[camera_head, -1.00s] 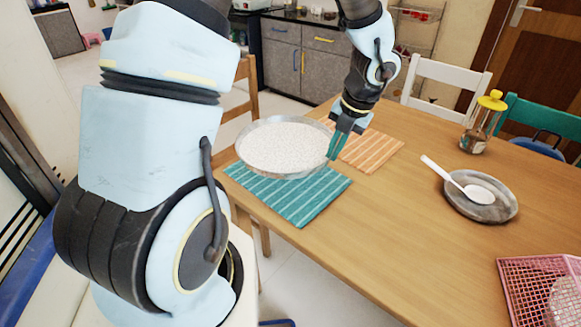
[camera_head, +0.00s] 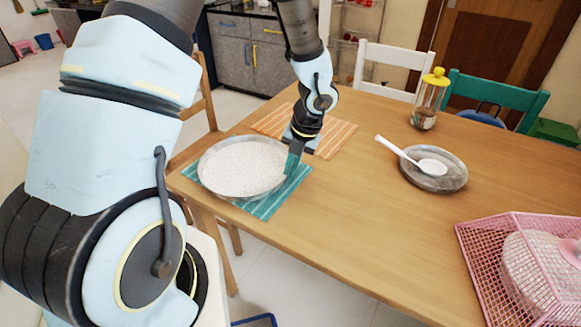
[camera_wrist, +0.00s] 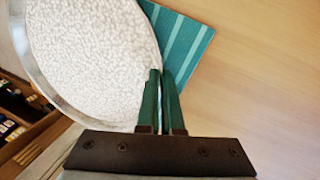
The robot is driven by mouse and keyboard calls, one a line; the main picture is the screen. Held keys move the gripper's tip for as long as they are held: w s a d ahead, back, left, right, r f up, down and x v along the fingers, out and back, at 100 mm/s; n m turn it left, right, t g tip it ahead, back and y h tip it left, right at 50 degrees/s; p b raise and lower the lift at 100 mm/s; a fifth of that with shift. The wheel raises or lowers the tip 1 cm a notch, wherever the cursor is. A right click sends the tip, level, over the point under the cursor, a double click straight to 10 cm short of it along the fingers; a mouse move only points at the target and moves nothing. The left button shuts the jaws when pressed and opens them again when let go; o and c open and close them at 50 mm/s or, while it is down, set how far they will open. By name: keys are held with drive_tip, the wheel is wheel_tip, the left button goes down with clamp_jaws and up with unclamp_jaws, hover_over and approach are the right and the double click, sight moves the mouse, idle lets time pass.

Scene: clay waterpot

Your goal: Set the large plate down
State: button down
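The large plate (camera_head: 243,167) is round and shallow, with a pale speckled face and a grey rim. In the head view it lies level over the teal striped placemat (camera_head: 264,207) near the table's left edge. I cannot tell whether it touches the mat or is just above it. My gripper (camera_head: 291,167) is at the plate's right rim. In the wrist view the plate (camera_wrist: 88,55) fills the upper left, and the green fingers (camera_wrist: 162,85) are close together with the rim between them. The teal mat (camera_wrist: 185,45) shows beyond the fingers.
An orange striped placemat (camera_head: 335,140) lies behind my gripper. A grey plate (camera_head: 445,181) with a white spoon (camera_head: 400,151) sits to the right. A yellow-topped jar (camera_head: 428,105) stands behind it. A pink wire basket (camera_head: 490,262) is at front right. The front middle of the table (camera_head: 345,225) is clear.

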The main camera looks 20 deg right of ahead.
drive_tip(key=c, duration=1.1)
unclamp_jaws()
drive_tip(key=shift+f, duration=0.1)
drive_tip(key=v, duration=1.2)
drive_tip(key=shift+w+r, duration=0.1)
drive_tip(key=shift+r, duration=0.1)
drive_tip(key=shift+s+a+r+m+h, duration=0.2)
drive_tip(key=shift+a+r+m+h, duration=0.45)
drive_tip(key=shift+a+m, duration=4.05)
drive_tip(key=shift+s+a+r+m+h, duration=0.25)
drive_tip(key=shift+a+r+m, duration=0.65)
drive_tip(key=shift+a+m, duration=3.75)
drive_tip(key=shift+s+a+r+m+h, duration=0.3)
drive_tip(key=shift+a+r+m, duration=0.5)
drive_tip(key=shift+a+m, duration=3.85)
drive_tip(key=shift+w+d+m, duration=0.1)
drive_tip(key=shift+d+m, duration=1)
drive_tip(key=shift+m, duration=0.1)
